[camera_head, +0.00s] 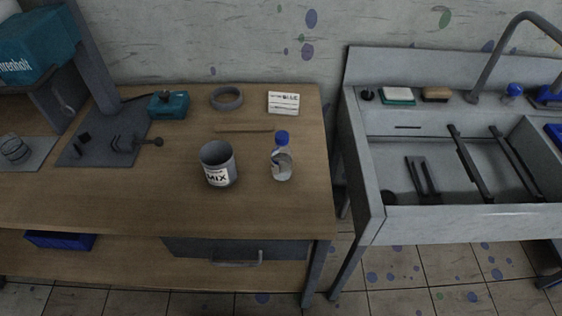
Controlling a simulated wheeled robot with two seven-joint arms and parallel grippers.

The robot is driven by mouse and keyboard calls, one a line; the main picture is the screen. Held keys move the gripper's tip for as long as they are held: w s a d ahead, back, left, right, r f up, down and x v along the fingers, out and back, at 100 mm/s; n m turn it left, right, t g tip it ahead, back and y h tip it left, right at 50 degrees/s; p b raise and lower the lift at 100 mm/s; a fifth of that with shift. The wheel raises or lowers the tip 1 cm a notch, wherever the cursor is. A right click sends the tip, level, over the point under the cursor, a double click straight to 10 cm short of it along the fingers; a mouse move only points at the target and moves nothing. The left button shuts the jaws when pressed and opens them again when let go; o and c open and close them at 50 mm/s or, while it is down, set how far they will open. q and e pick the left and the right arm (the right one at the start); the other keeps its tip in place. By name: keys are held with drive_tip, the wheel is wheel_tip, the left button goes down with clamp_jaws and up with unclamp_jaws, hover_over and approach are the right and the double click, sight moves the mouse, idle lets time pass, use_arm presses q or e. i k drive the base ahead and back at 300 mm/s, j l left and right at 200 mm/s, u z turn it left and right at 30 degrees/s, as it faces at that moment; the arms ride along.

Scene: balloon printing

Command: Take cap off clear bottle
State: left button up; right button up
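A clear bottle (282,164) stands upright on the wooden workbench, right of the grey cup. A blue cap (282,137) sits on its top. Neither of my grippers shows in the head view, and nothing is touching the bottle.
A grey cup labelled MIX (218,165) stands left of the bottle. A teal machine (38,45) is at left, a sink (450,175) at right. The bench front (150,212) is clear.

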sight(281, 156)
drive_tip(key=j+z, duration=0.1)
drive_tip(key=z, duration=0.35)
drive_tip(key=k+j+z, duration=0.15)
drive_tip(key=j+z, duration=0.15)
drive_tip(key=k+j+z, duration=0.15)
drive_tip(key=j+z, duration=0.15)
drive_tip(key=k+j+z, duration=0.1)
drive_tip(key=k+j, duration=0.25)
drive_tip(key=j, duration=0.15)
drive_tip(key=k+j, duration=0.35)
drive_tip(key=j, duration=0.15)
drive_tip(key=j+z, duration=0.05)
